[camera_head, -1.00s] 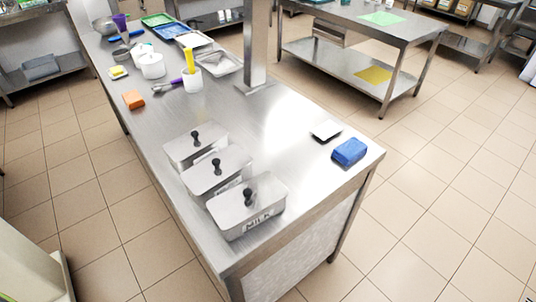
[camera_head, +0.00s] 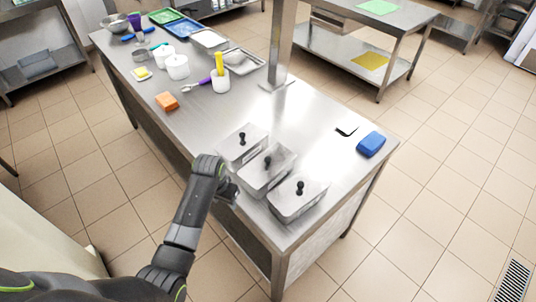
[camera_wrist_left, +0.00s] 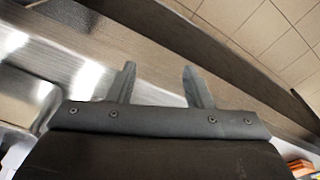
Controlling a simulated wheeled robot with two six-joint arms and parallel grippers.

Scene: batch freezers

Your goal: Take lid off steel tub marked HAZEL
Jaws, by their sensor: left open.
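Three lidded steel tubs stand in a row at the near end of the steel table (camera_head: 200,125): a far tub (camera_head: 241,142), a middle tub (camera_head: 268,170) and a near tub (camera_head: 297,200). Each lid has a black knob and sits on its tub. I cannot read HAZEL on any of them now. My left gripper (camera_head: 230,192) is beside the middle tub, over the table's left edge, apart from the knobs. In the left wrist view the two fingers (camera_wrist_left: 158,70) are spread with nothing between them. My right gripper is not in view.
A blue sponge (camera_head: 371,144) and a small dark-and-white flat item (camera_head: 346,131) lie right of the tubs. An orange block (camera_head: 167,101), a white pot (camera_head: 220,82) and trays stand farther back. A steel post (camera_head: 281,45) rises from the table.

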